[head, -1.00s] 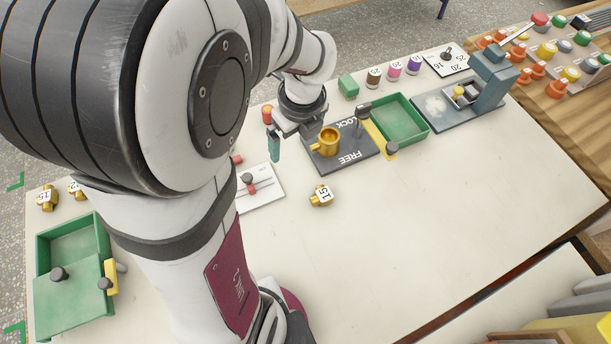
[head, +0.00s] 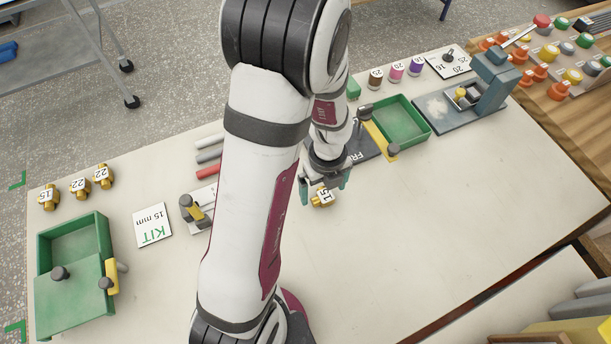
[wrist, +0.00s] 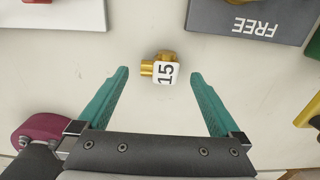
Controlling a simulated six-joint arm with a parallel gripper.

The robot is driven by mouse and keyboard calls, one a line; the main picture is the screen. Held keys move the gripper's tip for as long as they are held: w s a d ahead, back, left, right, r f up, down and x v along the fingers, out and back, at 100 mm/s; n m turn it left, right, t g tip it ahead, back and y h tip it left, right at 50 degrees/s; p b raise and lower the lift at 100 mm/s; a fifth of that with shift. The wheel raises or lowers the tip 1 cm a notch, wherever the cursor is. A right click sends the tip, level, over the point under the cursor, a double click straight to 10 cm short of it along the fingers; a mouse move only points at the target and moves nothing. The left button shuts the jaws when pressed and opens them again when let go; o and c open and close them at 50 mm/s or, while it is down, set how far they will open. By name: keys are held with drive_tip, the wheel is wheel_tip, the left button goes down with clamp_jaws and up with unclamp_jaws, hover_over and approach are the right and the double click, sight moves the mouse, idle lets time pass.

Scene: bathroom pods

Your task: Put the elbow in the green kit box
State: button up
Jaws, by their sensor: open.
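The brass elbow (head: 321,198) with a white tag marked 15 lies loose on the pale bench. In the wrist view the elbow (wrist: 147,68) is between and slightly beyond my finger pads, touching neither. My gripper (head: 325,186) is open and empty, just above it; its teal fingers also show in the wrist view (wrist: 160,76). The green kit box (head: 76,240) stands at the far left in the head view. A green lid (head: 82,292) with a dark knob covers its near part, and its far part is open. A KIT 15 mm card (head: 153,226) lies beside it.
Several tagged brass fittings (head: 80,187) stand behind the kit box. A grey FREE block (wrist: 250,18) lies beyond the elbow, partly hidden in the head view. A second green tray (head: 402,118) and a press (head: 490,85) stand right. The front right bench is clear.

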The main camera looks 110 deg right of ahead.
drive_tip(key=shift+f, duration=0.8)
drive_tip(key=shift+r, duration=0.1)
clamp_jaws()
